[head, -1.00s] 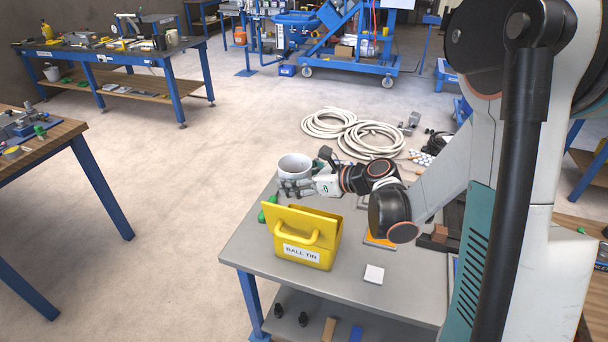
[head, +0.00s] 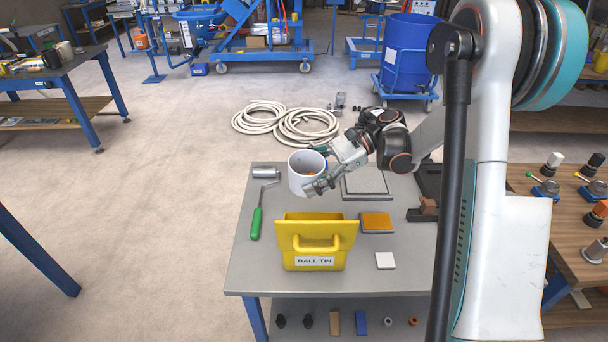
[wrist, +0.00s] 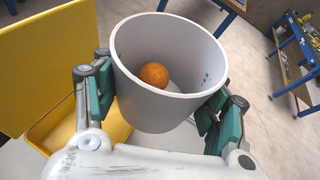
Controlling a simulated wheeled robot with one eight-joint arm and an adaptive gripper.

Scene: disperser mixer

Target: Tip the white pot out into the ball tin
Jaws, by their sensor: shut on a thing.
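The white pot (head: 301,178) is held in my gripper (head: 319,172) above the grey table, behind the yellow ball tin. In the wrist view the pot (wrist: 160,104) sits between both green-padded fingers of my gripper (wrist: 158,108), with its mouth towards the camera. An orange ball (wrist: 154,75) lies inside the pot. The yellow ball tin (head: 290,262) stands on the table with a "BALL TIN" label and a handle on its front. In the wrist view part of the tin (wrist: 50,127) shows at the left, beside the pot. The tin's inside is mostly hidden in the head view.
A green-handled roller (head: 256,222) lies left of the tin. An orange-topped block (head: 376,222) and a white square (head: 385,261) lie to its right. A flat grey plate (head: 365,187) lies behind them. The table's (head: 250,277) left front corner is clear.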

